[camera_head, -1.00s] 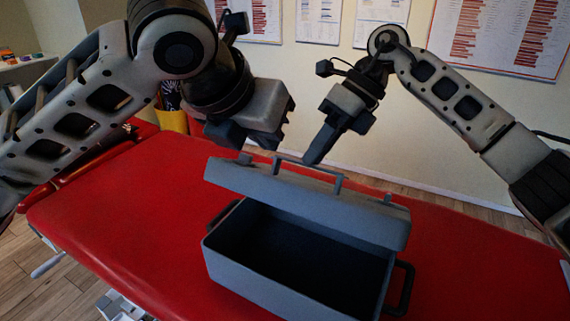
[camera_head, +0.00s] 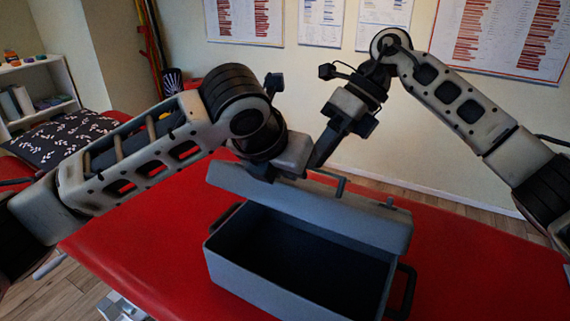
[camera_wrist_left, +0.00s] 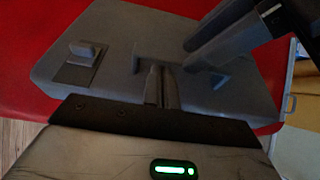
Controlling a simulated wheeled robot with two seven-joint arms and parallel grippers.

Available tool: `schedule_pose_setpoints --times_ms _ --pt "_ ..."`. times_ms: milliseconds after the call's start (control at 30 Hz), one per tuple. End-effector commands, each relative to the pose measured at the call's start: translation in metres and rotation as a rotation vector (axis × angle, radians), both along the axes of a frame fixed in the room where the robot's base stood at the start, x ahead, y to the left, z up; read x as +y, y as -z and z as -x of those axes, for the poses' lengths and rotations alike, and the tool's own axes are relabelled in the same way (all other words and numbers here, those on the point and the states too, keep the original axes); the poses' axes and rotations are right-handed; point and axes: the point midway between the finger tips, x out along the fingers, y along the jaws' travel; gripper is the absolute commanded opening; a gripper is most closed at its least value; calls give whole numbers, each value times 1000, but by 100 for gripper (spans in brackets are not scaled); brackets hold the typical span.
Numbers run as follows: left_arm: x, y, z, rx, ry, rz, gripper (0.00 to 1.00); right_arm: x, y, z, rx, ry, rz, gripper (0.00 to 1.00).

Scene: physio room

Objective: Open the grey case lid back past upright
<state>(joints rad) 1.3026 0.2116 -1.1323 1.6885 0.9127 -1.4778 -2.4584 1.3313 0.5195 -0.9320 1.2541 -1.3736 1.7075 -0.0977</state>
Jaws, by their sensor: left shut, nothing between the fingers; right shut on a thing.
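The grey case (camera_head: 290,283) sits on the red treatment table with its dark inside showing. Its grey lid (camera_head: 330,215) is raised and tilted above the case's far side. The lid handle (camera_head: 340,186) stands at the lid's top edge. My right gripper (camera_head: 316,160) is shut on this handle, its tips partly hidden. My left gripper (camera_head: 272,176) is at the lid's top edge, left of the right gripper; its tips are hidden in the head view. In the left wrist view its fingers (camera_wrist_left: 162,82) are together, empty, over the lid's outer face (camera_wrist_left: 115,40) by the handle.
The red table (camera_head: 150,265) has free room left and right of the case. A black side handle (camera_head: 402,292) sticks out at the case's right. A shelf (camera_head: 40,95) and a patterned pillow (camera_head: 65,140) are at the far left. Wall charts hang behind.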

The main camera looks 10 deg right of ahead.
Motion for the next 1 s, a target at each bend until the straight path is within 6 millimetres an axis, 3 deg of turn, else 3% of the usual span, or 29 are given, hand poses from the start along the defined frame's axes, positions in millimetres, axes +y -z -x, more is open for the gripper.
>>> schedule_pose_setpoints --times_ms 567,600,667,1000 --pt "-8 -13 -11 -9 0 8 0 3 0 2 2 -11 -3 0" --pt "-8 -13 -11 -9 -1 9 0 3 0 2 3 -12 -3 25" --pt "-8 -13 -11 -9 -1 9 0 3 0 2 3 -13 -4 42" --pt "-7 -11 -10 -2 0 3 0 -1 -3 0 1 -3 -1 42"
